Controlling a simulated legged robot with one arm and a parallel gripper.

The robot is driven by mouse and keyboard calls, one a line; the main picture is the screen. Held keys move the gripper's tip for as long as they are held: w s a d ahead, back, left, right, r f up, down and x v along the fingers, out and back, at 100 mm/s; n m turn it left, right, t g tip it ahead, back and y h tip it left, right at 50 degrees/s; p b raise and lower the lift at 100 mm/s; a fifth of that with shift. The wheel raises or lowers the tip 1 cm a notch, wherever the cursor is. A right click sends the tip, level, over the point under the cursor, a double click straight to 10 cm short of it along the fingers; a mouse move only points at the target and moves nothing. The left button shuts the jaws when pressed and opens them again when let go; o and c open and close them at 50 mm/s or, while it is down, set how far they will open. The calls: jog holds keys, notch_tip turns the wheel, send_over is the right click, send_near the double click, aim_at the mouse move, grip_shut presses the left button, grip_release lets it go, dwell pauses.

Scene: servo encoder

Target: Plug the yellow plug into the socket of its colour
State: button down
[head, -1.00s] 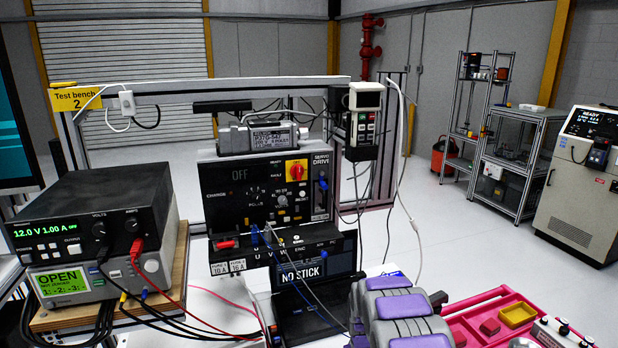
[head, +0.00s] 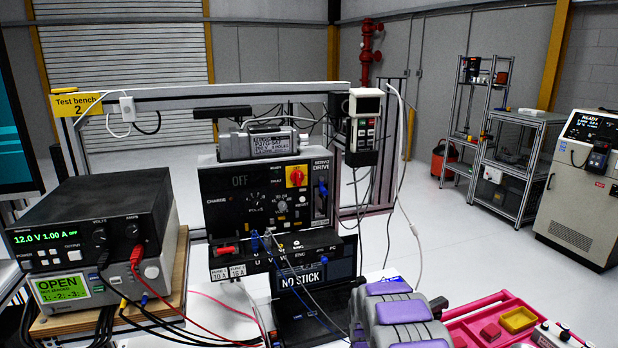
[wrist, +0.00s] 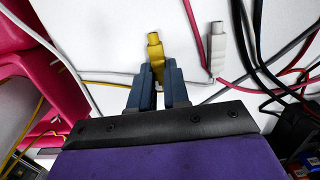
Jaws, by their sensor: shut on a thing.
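The yellow plug (wrist: 155,46) is between the fingertips of my gripper (wrist: 159,88) in the wrist view, its tip pointing away from my gripper. My gripper is shut on it, above the white bench top. In the head view my purple and grey arm (head: 402,315) fills the bottom, and its fingers and the plug are hidden. The servo drive (head: 215,205) stands on the bench with a row of labelled sockets along its lower front edge. The colours of these sockets are too small to tell surely.
In the wrist view a white plug (wrist: 217,48) on a cable lies right of the yellow plug, with loose cables around. A pink tray (wrist: 52,88) is at left. In the head view a laptop (head: 302,278) stands before the drive, and a power supply (head: 80,225) is at left.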

dwell(0.4)
jog(key=shift+r+p, duration=0.85)
jog(key=shift+r, duration=1.7)
